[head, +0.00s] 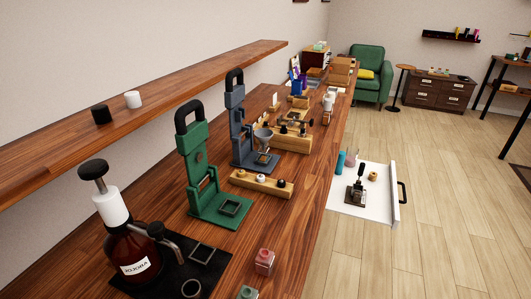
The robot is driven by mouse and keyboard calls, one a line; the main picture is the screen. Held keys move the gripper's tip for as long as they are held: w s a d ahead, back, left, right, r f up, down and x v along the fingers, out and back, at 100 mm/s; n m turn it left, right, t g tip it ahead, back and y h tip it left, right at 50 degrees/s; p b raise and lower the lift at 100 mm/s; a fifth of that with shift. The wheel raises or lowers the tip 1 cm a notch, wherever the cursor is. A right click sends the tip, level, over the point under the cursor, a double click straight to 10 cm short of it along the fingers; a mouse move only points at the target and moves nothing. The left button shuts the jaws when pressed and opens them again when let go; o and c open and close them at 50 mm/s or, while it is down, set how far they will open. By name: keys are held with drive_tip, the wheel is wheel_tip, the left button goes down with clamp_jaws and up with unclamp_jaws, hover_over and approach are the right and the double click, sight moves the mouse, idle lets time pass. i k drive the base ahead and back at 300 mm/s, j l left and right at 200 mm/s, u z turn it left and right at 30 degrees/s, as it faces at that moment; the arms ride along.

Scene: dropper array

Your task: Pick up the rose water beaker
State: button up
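No label reading rose water is legible, so I cannot tell for sure which thing is the rose water beaker. A small pink glass vessel (264,262) stands upright on the wooden counter (290,222) near its front edge, at the lower middle of the head view. It is the only clearly pink vessel on the near counter. A small green vessel (247,293) is nearer, cut off by the bottom edge of the picture. My gripper is not in view.
A green press (200,165) and a blue-grey press (239,125) stand behind. An open white drawer (376,208) holding several items juts over the floor at right.

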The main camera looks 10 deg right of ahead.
sight(352, 154)
drive_tip(key=i+l+z, duration=0.3)
drive_tip(key=i+z, duration=0.15)
drive_tip(key=i, duration=0.6)
drive_tip(key=i+z, duration=0.5)
drive_tip(key=i, duration=0.6)
drive_tip(key=j, duration=0.05)
